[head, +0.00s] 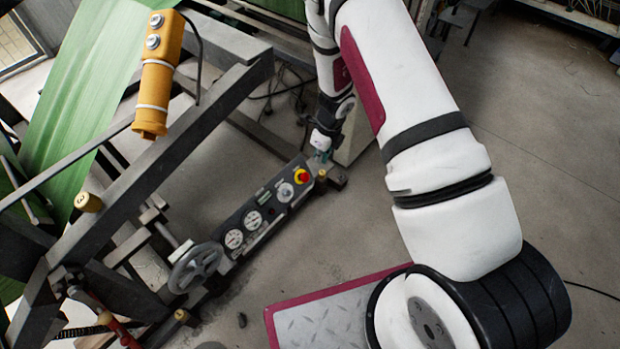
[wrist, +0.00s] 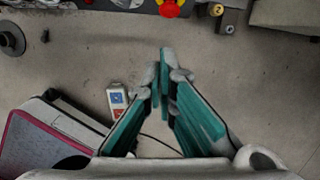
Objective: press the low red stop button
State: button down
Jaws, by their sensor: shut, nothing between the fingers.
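The red stop button (head: 302,176) sits on a yellow base at the right end of a low dark control panel (head: 262,207) in the head view. In the head view my gripper (head: 322,156) is small and partly hidden, close above the panel's right end.
The panel carries gauges (head: 234,239) and a handwheel (head: 195,267) stands at its left. A yellow pendant (head: 157,75) hangs from the dark frame beside green sheeting (head: 90,80). A socket box with a cable (wrist: 118,98) lies on the floor. Open floor lies to the right.

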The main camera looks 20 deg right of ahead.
notch_tip(320, 180, down, 4)
jog(key=r+m, duration=0.1)
jog(key=b, duration=0.4)
send_near(305, 177)
jog(key=s+d+f, duration=0.3)
jog(key=s+f, duration=0.1)
jog(key=f, duration=0.1)
jog(key=shift+w+a+f+b, duration=0.45)
jog(key=shift+w+a+f, duration=0.7)
jog(key=shift+w+f, duration=0.15)
jog(key=shift+w, duration=0.1)
